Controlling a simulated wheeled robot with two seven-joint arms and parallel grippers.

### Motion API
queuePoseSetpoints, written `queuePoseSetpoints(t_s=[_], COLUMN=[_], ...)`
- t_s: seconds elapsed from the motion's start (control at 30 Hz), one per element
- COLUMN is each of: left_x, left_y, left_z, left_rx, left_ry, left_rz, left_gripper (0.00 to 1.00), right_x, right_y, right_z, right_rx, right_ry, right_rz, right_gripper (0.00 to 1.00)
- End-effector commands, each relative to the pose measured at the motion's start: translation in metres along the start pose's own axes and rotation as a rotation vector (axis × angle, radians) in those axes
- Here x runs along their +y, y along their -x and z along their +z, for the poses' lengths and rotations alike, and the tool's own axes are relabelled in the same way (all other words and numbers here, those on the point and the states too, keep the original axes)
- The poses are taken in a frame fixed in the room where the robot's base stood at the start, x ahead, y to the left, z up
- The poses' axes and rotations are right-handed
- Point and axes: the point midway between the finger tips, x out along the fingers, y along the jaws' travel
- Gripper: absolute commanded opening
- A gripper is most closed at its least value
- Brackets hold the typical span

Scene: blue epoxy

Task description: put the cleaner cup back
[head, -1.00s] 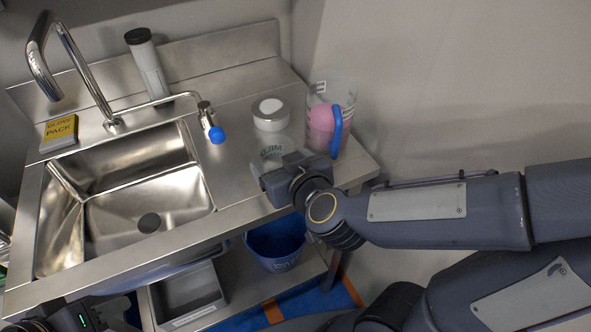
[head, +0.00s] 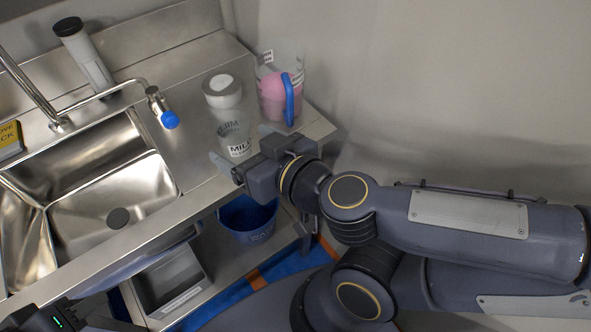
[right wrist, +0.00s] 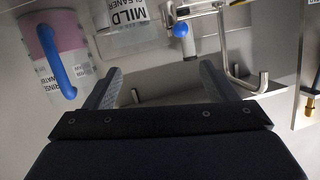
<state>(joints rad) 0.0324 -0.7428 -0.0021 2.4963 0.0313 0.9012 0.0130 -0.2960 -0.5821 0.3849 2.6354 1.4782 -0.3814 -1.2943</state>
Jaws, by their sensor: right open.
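The cleaner cup (head: 234,136), clear with a "MILD" label, stands upright on the steel counter right of the sink. It also shows upside down in the right wrist view (right wrist: 128,38), labelled "MILD CLEANER". My right gripper (head: 243,148) is open at the front of the cup. In the right wrist view its two fingers (right wrist: 160,73) are spread and empty, with the cup just beyond the tips, towards the left. My left gripper (head: 55,317) shows only as a dark part at the bottom left; its fingers cannot be made out.
A clear jug (head: 297,68) with pink contents and a blue handle stands to the right. The sink (head: 105,195) and a blue-tipped tap (head: 169,119) are left. A blue bucket (head: 247,218) sits below.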

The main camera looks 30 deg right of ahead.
Motion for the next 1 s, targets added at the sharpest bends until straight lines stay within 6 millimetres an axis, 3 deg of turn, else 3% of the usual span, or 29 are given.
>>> queuePoseSetpoints(t_s=[0.1,0.23,0.43,0.6,1.0], left_x=[0.0,0.0,0.0,0.0,0.003], left_y=[0.0,0.0,0.0,0.0,0.005], left_z=[0.0,0.0,0.0,0.0,-0.003], left_rx=[0.0,0.0,0.0,0.0,0.0], left_ry=[0.0,0.0,0.0,0.0,0.0], left_rz=[0.0,0.0,0.0,0.0,0.0], left_gripper=[0.36,0.36,0.36,0.36,0.36], right_x=[-0.014,-0.011,0.038,0.069,0.073], right_y=[0.0,0.009,0.04,0.064,0.069], right_z=[-0.016,0.004,0.064,0.092,0.09], right_rx=[0.004,-0.173,-0.551,-0.715,-0.741], right_ry=[-0.086,-0.158,-0.274,-0.343,-0.352], right_rz=[-0.166,-0.271,-0.138,0.005,0.03], right_gripper=[0.79,0.79,0.79,0.79,0.79])
